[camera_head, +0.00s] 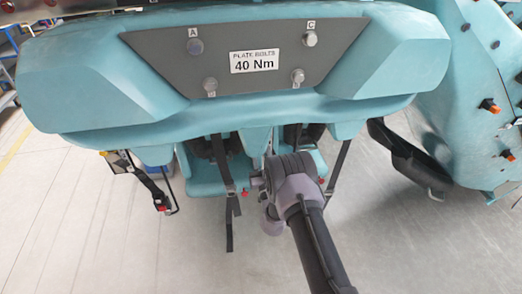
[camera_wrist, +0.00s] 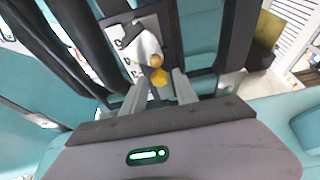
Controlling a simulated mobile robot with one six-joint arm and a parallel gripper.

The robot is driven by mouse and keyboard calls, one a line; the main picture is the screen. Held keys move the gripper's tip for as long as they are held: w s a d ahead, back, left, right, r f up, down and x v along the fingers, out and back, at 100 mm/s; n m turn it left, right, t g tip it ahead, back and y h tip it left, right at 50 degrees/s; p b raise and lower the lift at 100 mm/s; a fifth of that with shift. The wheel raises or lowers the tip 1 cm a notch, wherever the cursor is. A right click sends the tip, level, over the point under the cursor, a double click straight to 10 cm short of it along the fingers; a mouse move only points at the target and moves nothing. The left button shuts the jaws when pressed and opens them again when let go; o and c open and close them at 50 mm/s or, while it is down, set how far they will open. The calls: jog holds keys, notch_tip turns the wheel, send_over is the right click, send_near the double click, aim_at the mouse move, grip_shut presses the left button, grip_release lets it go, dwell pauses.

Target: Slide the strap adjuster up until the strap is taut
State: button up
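My gripper (camera_wrist: 160,84) shows two grey fingers spread apart in the wrist view, with a gap between them. A small yellow piece with a pale grey part (camera_wrist: 148,47) shows at and beyond the fingertips; I cannot tell whether it is the adjuster or whether anything touches it. Dark straps (camera_wrist: 235,45) run on both sides there. In the head view, a black strap (camera_head: 222,163) hangs below the teal train body, left of my arm, with its loose end lower down. Another strap (camera_head: 340,165) hangs to the right. My fingers are hidden in the head view. I cannot pick out the adjuster clearly.
The teal body (camera_head: 90,80) with a grey bolt plate (camera_head: 160,50) labelled "40 Nm" overhangs the teal seats (camera_head: 205,180). A black-framed part (camera_head: 160,190) hangs at left. Another teal section (camera_head: 470,90) stands at right. The grey floor (camera_head: 70,235) is open at front left.

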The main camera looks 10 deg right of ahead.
grip_shut()
notch_tip(320, 180, up, 3)
jog(key=shift+r+p, duration=0.1)
jog(key=shift+p, duration=0.85)
jog(key=shift+o, duration=1.9)
grip_release()
